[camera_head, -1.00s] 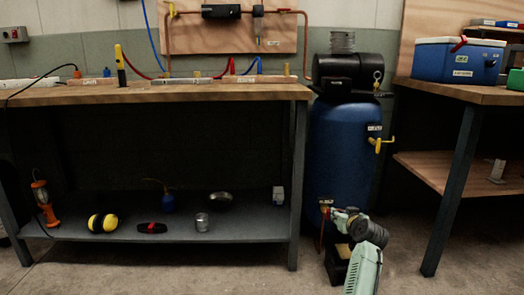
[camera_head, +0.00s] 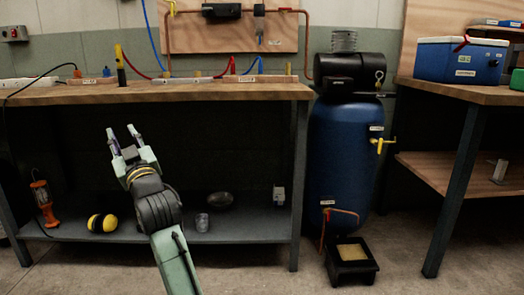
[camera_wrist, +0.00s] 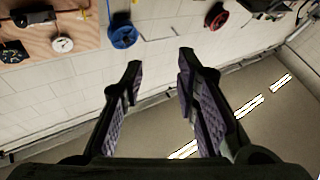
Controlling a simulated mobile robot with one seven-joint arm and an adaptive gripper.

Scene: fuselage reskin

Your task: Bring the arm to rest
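My gripper (camera_head: 124,138) is in front of the left workbench, below its wooden top, with its fingers pointing up and slightly left. The two fingers stand apart with nothing between them. In the wrist view my gripper (camera_wrist: 158,75) is also open and empty, facing the wall and ceiling. My green and black arm comes up from the bottom of the head view and hides part of the lower shelf.
The left workbench (camera_head: 220,92) holds labelled strips and hoses. Its lower shelf (camera_head: 250,228) carries yellow earmuffs (camera_head: 102,223), an orange lamp (camera_head: 43,203) and a can (camera_head: 202,222). A blue tank (camera_head: 343,160), black tray (camera_head: 351,268) and right bench (camera_head: 455,90) stand to the right.

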